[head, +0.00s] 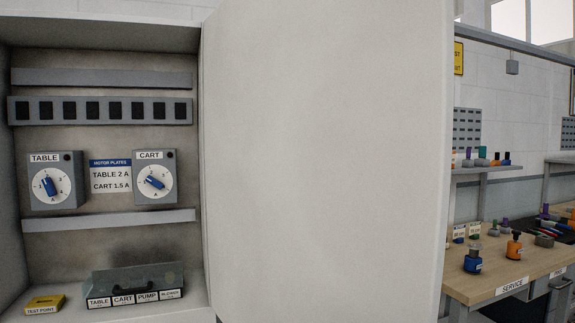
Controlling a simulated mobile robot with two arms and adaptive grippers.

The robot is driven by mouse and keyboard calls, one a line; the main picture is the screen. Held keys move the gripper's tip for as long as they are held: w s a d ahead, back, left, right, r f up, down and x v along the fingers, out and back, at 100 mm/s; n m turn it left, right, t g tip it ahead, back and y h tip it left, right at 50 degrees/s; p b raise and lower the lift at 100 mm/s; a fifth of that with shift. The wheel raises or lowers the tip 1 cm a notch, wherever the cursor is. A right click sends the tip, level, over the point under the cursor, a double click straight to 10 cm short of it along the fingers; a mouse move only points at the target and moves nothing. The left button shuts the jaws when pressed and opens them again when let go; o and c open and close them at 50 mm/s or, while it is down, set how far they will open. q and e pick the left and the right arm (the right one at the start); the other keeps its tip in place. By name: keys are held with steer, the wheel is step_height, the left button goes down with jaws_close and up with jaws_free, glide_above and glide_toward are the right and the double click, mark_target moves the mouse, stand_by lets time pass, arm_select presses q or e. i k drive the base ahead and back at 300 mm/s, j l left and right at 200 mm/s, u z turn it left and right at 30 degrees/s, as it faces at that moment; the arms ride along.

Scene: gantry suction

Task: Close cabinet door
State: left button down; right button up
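The cabinet (100,32) stands open on the left, with its inside in full view. Its door (325,160) is a plain pale panel, swung open to the right of the cabinet opening. It fills the middle of the head view. The hinge side meets the cabinet's right edge, and the free edge (446,160) is at the right. No handle shows on the face I see. Neither of my grippers is in view.
Inside are a TABLE dial (50,185), a CART dial (155,182), a yellow test point block (45,304) and a labelled grey box (136,285). Right of the door, a service bench (490,278) holds several small coloured fittings. A shelf (490,170) sits above it.

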mark_target(328, 124)
steer(key=i+l+u, duration=0.1)
steer(key=l+u, duration=0.3)
steer(key=l, duration=0.2)
steer(key=l+u, duration=0.35)
steer(key=l, duration=0.2)
steer(key=l+u, duration=0.4)
steer(key=l, duration=0.2)
steer(key=i+l+u, duration=0.1)
steer(key=l, duration=0.15)
steer(key=i+l+u, duration=0.15)
steer(key=l, duration=0.15)
steer(key=l+u, duration=0.1)
steer(key=l, duration=0.2)
steer(key=i, duration=0.05)
